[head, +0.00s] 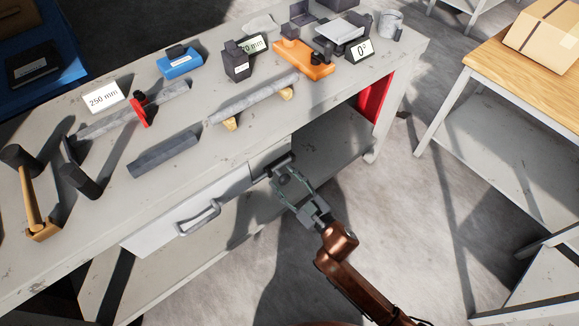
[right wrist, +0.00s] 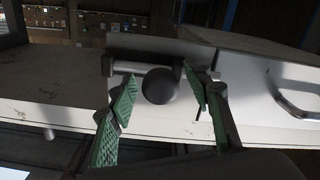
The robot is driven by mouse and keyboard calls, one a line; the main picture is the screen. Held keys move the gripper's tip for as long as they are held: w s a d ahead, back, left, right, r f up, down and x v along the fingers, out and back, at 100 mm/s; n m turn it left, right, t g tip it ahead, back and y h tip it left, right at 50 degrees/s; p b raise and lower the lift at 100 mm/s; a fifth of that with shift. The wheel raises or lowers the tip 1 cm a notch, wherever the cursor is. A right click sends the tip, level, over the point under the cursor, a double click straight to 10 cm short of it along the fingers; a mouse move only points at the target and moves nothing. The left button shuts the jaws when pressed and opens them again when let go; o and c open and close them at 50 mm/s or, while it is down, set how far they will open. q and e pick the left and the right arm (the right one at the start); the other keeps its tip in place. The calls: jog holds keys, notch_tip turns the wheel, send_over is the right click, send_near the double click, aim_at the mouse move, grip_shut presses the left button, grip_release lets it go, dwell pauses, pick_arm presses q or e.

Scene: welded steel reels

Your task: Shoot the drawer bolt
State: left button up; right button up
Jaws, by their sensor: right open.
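The drawer (head: 187,222) under the grey workbench has a bar handle (head: 198,217), which also shows at the right of the right wrist view (right wrist: 290,92). In the right wrist view the bolt's knob (right wrist: 159,86) lies between my right gripper's fingers. My right gripper (head: 291,183) is open in front of the bolt, with green finger pads (right wrist: 160,118) on either side of the knob. I cannot tell whether they touch it. My left gripper is not in view.
The workbench top (head: 190,100) holds a mallet (head: 30,190), a clamp with a red jaw (head: 139,110), steel bars and an orange block (head: 302,60). A wooden-topped table (head: 500,70) with a cardboard box (head: 545,35) stands at right. The floor between is clear.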

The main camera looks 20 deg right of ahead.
jog(key=shift+s+d+r+p, duration=0.1)
jog(key=shift+s+d+p, duration=0.1)
jog(key=shift+s, duration=0.15)
jog(key=shift+s+d+r+p, duration=0.1)
jog(key=shift+s+p, duration=0.1)
jog(key=shift+s, duration=0.15)
jog(key=p+v, duration=0.2)
jog(key=v, duration=0.3)
jog(key=shift+s+f, duration=0.15)
jog(key=shift+s, duration=0.1)
